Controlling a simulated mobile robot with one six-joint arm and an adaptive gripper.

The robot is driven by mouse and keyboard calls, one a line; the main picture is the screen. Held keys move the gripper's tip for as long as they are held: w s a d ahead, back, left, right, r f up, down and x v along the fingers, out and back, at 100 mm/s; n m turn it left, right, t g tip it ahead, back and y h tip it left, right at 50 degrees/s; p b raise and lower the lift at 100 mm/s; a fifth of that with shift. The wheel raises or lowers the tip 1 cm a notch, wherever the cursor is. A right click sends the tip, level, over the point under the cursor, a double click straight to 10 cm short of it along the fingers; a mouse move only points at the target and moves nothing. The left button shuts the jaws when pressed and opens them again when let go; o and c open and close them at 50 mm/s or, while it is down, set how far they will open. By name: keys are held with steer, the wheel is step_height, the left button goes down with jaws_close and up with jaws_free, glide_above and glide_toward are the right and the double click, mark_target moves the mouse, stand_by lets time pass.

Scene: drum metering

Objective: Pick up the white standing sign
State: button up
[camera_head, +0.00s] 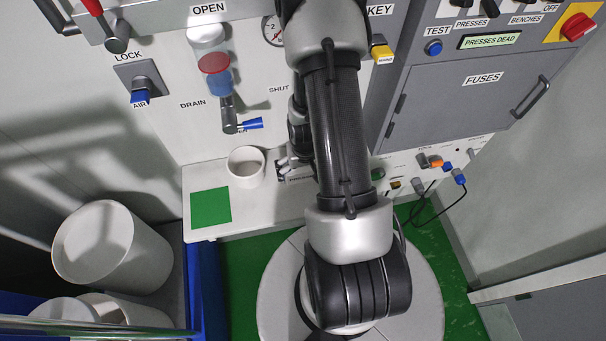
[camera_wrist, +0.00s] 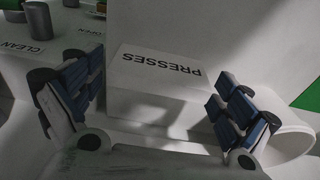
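The white standing sign (camera_wrist: 160,72) has a sloping face lettered PRESSES, upside down in the wrist view. It stands between the two blue-padded fingers of my gripper (camera_wrist: 158,97). The fingers are spread wide, with a gap visible on each side of the sign, so my gripper is open and does not hold it. In the head view my gripper (camera_head: 284,163) is low over the white ledge, just right of a white cup, and largely hidden by my arm. The sign cannot be made out clearly there.
The white cup (camera_head: 245,166) stands close beside my gripper; its rim shows at the right in the wrist view (camera_wrist: 290,140). A green square (camera_head: 210,207) lies on the ledge (camera_head: 265,215). A drain valve with a blue handle (camera_head: 252,124) is above. White drums (camera_head: 110,245) stand at left.

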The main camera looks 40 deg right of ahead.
steer(key=c, duration=0.8)
step_height(320, 180, up, 20)
steer(key=p, duration=1.8)
